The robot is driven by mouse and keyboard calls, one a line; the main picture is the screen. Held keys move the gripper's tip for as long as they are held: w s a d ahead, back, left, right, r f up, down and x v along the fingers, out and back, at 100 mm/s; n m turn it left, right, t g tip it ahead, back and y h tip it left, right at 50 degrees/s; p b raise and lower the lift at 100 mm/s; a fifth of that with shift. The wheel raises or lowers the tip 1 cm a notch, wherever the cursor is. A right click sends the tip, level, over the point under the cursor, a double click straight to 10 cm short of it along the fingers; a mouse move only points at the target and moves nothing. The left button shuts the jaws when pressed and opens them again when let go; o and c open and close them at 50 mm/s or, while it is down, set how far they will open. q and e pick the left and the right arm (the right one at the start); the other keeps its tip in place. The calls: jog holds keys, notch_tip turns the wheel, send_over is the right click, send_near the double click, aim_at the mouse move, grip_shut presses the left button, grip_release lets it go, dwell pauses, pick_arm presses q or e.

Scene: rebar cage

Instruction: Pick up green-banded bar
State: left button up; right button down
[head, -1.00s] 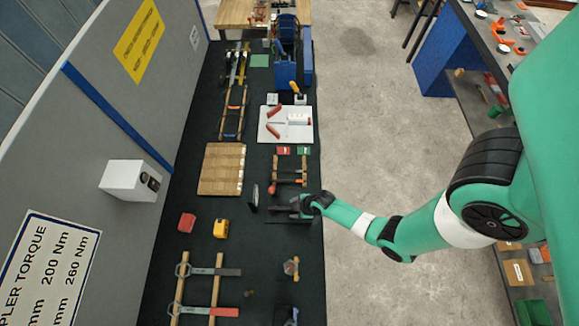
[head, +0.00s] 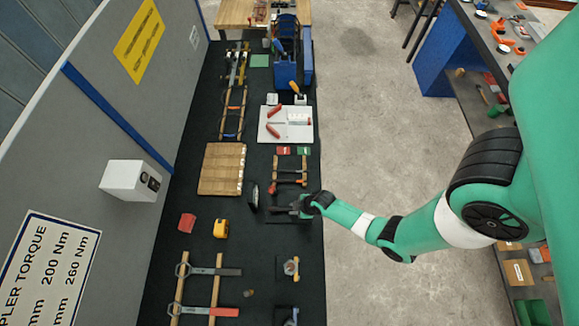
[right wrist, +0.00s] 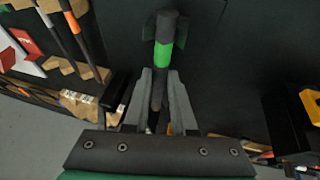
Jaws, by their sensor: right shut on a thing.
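The green-banded bar (right wrist: 163,55) is dark with one bright green band and shows in the right wrist view, its far end wider and dark. My right gripper (right wrist: 159,82) is shut on it, with the two grey fingers on either side of the bar below the band. In the head view my right gripper (head: 291,208) is low over the right part of the dark bench; the bar is too small and dark there to make out its band. My left gripper is not in view.
Just beyond the gripper, tools lie on a wooden rack (head: 290,170). A wooden board (head: 221,169), a red block (head: 187,222) and a yellow tape measure (head: 221,228) are to the left. Two long-handled tools rest on wooden strips (head: 217,270) nearer. The dark bench (head: 250,265) has bare patches.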

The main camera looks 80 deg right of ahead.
jog(key=shift+r, duration=0.15)
dwell(0.7)
notch_tip(320, 180, up, 10)
jog(key=p, duration=0.4)
